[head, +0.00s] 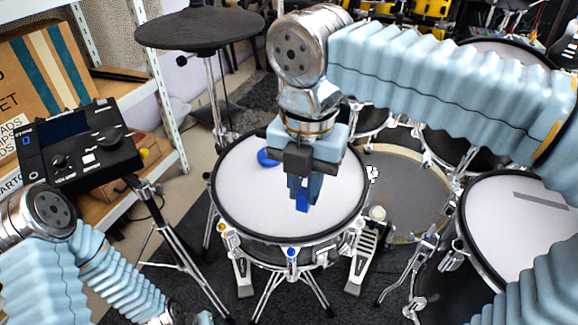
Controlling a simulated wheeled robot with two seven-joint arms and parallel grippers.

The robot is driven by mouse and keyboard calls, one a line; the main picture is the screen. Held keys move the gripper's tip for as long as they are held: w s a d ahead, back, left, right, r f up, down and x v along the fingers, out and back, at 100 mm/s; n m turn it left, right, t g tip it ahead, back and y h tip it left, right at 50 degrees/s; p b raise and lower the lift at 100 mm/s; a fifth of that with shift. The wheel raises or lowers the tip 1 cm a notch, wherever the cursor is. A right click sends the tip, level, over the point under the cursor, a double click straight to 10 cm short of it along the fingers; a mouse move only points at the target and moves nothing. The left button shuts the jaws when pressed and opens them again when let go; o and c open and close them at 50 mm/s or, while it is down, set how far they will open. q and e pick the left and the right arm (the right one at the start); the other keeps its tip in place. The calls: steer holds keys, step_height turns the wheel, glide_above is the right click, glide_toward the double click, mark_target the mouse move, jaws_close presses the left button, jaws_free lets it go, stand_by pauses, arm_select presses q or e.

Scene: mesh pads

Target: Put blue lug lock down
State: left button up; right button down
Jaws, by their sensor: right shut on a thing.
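My right gripper (303,190) points down over the white mesh head of the middle drum (238,195). It is shut on a small bright blue piece, the blue lug lock (302,202), which shows below the fingertips. The fingers hide its upper part. I cannot tell whether it touches the drum head. A round blue thing (267,157) lies on the head to the left of the gripper, partly hidden by it. My left arm is at the lower left, and its gripper is not in view.
Another blue piece (291,252) sits at the drum's front rim, and an orange one (222,228) at its left. A black cymbal pad (200,32) stands behind left. A drum module (80,150) is at the left, and another white pad (520,220) at the right.

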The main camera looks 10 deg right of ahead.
steer(key=w+d+f, duration=0.1)
steer(key=w+f, duration=0.2)
steer(key=w, duration=0.1)
steer(key=w+d+f, duration=0.1)
steer(key=w+f, duration=0.1)
steer(key=w, duration=0.2)
steer(key=w+f+b, duration=0.1)
steer(key=w+f, duration=0.2)
steer(key=w, duration=0.1)
steer(key=shift+d+f, duration=0.35)
steer(key=shift+d, duration=0.05)
steer(key=shift+w+f, duration=0.2)
steer(key=shift+f, duration=0.05)
steer(key=shift+w+d+f+b, duration=0.15)
steer(key=shift+f+b, duration=0.35)
steer(key=shift+f, duration=1.25)
steer(key=shift+f, duration=0.15)
steer(key=c, duration=1.5)
jaws_free()
steer(key=o, duration=0.4)
steer(key=shift+o, duration=0.2)
